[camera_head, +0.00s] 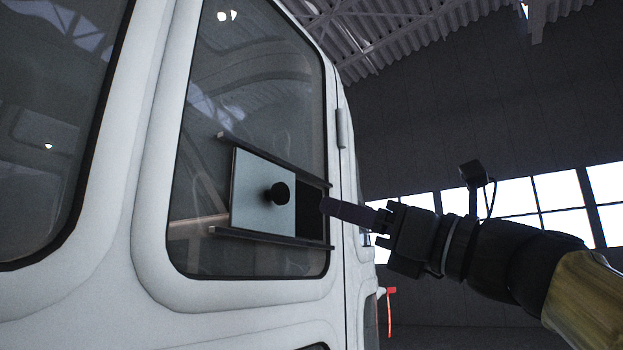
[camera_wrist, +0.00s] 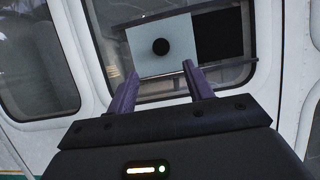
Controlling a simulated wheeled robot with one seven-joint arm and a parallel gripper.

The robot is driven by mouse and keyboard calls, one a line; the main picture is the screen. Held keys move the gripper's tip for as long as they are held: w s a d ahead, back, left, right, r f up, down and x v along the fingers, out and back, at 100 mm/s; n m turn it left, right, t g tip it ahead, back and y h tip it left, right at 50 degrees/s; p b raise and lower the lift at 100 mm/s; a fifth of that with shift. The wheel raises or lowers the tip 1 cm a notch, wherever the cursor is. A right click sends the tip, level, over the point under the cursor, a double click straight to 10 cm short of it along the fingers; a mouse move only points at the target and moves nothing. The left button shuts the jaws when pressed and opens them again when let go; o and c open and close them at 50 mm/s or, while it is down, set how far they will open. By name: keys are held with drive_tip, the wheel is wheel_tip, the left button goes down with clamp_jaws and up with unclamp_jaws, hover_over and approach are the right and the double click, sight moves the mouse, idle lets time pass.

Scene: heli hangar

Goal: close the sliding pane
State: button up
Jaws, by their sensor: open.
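The sliding pane (camera_head: 250,190) is a pale grey panel with a round black knob (camera_head: 278,193), set between two dark rails on the helicopter door window. To its right a black opening (camera_head: 309,208) shows between the rails. The pane also shows in the wrist view (camera_wrist: 142,50), with the knob (camera_wrist: 160,46) near its middle and the opening on its right. My gripper (camera_head: 328,206) points left at the window from the right side. In the wrist view its two purple fingers (camera_wrist: 158,75) are apart with nothing between them, and the knob appears beyond the fingertips.
The upper rail (camera_head: 275,160) and lower rail (camera_head: 270,238) stand out from the window glass (camera_head: 255,90). White door frame (camera_head: 160,200) surrounds the window. A red-orange strap (camera_head: 390,310) hangs at lower right. Hangar space behind my arm looks open.

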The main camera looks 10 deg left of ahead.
sight(285, 194)
drive_tip(key=p+x, duration=0.4)
drive_tip(key=x, duration=0.5)
drive_tip(key=shift+d+r, duration=0.1)
drive_tip(key=shift+w+a+p, duration=0.25)
drive_tip(key=shift+a+p, duration=0.2)
drive_tip(key=shift+a, duration=0.05)
clamp_jaws()
drive_tip(key=shift+w, duration=0.15)
